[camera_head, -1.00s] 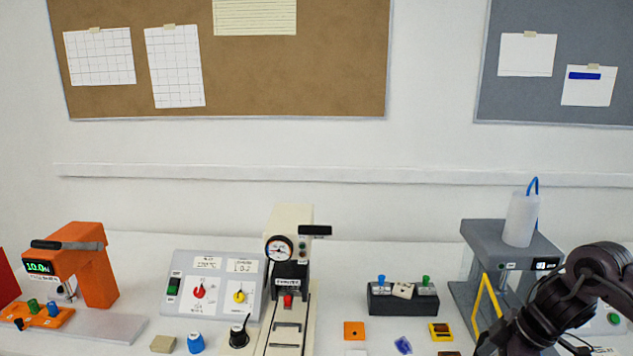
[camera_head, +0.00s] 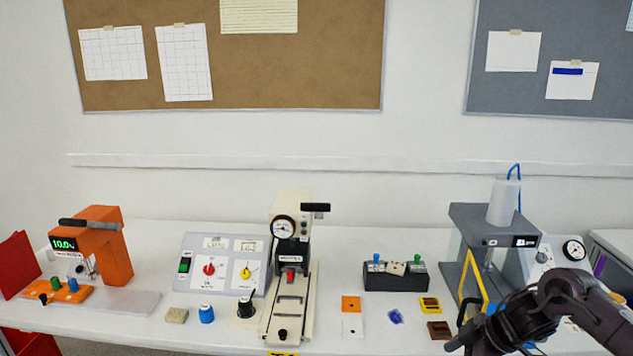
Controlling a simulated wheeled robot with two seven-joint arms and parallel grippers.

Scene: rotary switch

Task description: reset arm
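My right arm comes in from the lower right, with its black gripper (camera_head: 462,338) over the table's front right part, in front of the grey press. Its fingers are dark and small, and I cannot tell whether they are open or shut. My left gripper is not in view. The grey control panel (camera_head: 198,287) stands left of the middle, with a red rotary knob (camera_head: 208,269), a yellow rotary knob (camera_head: 246,272) and a green rocker switch (camera_head: 185,265). My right gripper is far to the right of this panel.
A cream lever press (camera_head: 297,200) stands in the middle of the white table (camera_head: 384,338). An orange tester (camera_head: 117,262) is at left. The grey press (camera_head: 468,217) with a yellow frame is near my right arm. A black block (camera_head: 380,283) and small coloured pieces lie between.

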